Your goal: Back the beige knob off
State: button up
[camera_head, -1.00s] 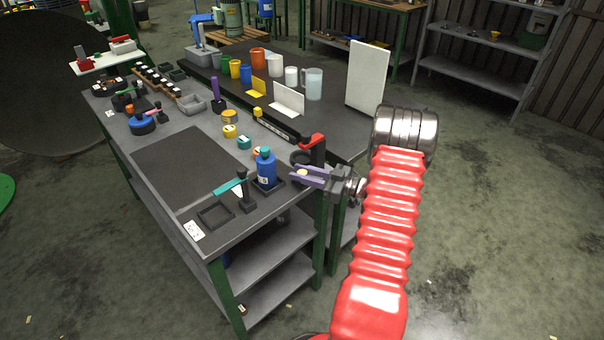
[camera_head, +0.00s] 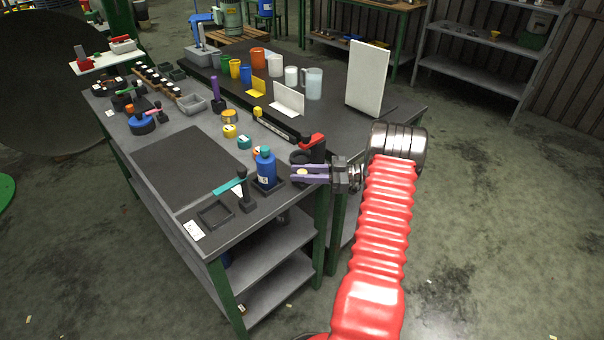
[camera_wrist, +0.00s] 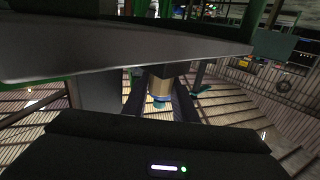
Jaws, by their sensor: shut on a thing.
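The beige knob (camera_head: 301,171) shows as a small pale spot between the purple fingers of my gripper (camera_head: 298,172) at the table's right front edge. In the wrist view the knob (camera_wrist: 160,87) is a short beige cylinder between the two dark fingers, with a dark part above it and a blue rim below. My gripper is shut on the knob. What the knob is attached to is mostly hidden. A black device with a red top (camera_head: 312,141) stands just behind the gripper. A blue bottle (camera_head: 265,170) stands to its left.
A black stand with a teal arm (camera_head: 229,187) and an empty black square tray (camera_head: 215,214) lie left of the bottle. Yellow and teal small parts (camera_head: 229,131) sit behind. A white panel (camera_head: 368,78) stands at the back right. The dark mat (camera_head: 185,160) is clear.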

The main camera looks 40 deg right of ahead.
jog(key=shift+d, duration=0.1)
jog(key=o, duration=1)
jog(key=shift+o, duration=0.2)
